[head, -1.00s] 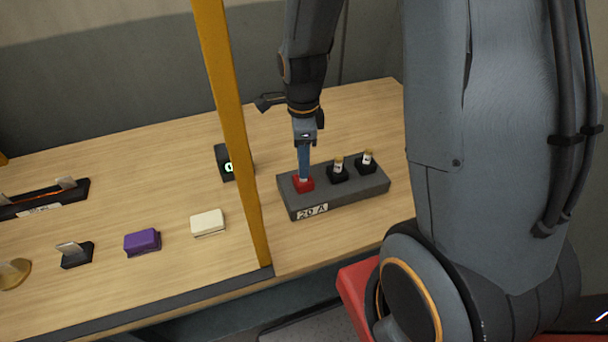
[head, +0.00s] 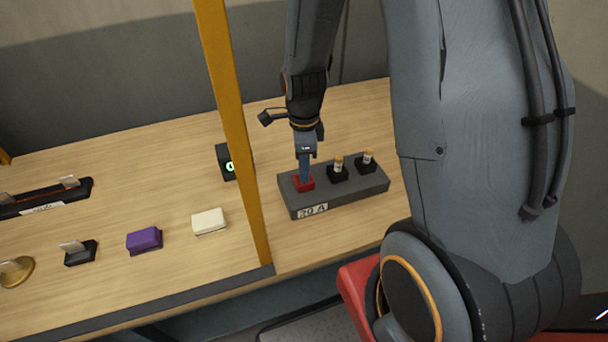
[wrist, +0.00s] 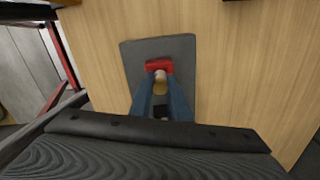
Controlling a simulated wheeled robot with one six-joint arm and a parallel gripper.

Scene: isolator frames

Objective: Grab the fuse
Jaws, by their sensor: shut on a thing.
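The grey fuse block (head: 345,196) lies on the wooden table, with a "20 A" label on its front. It has a red socket (head: 304,185) at its left and two black sockets, each with a white-and-gold fuse (head: 338,164) (head: 368,157) standing upright. My gripper (head: 304,175) points straight down at the red socket, its blue fingers reaching to it. In the wrist view the fingers close around a pale fuse (wrist: 159,76) at the red socket (wrist: 158,65). The fuse is mostly hidden by the fingers. It appears to be still seated in the socket.
A yellow post (head: 236,130) stands just left of the block. Left of it are a white block (head: 208,221), a purple block (head: 144,240) and a small black holder (head: 79,252). A dark device with a lit display (head: 226,162) sits behind the post.

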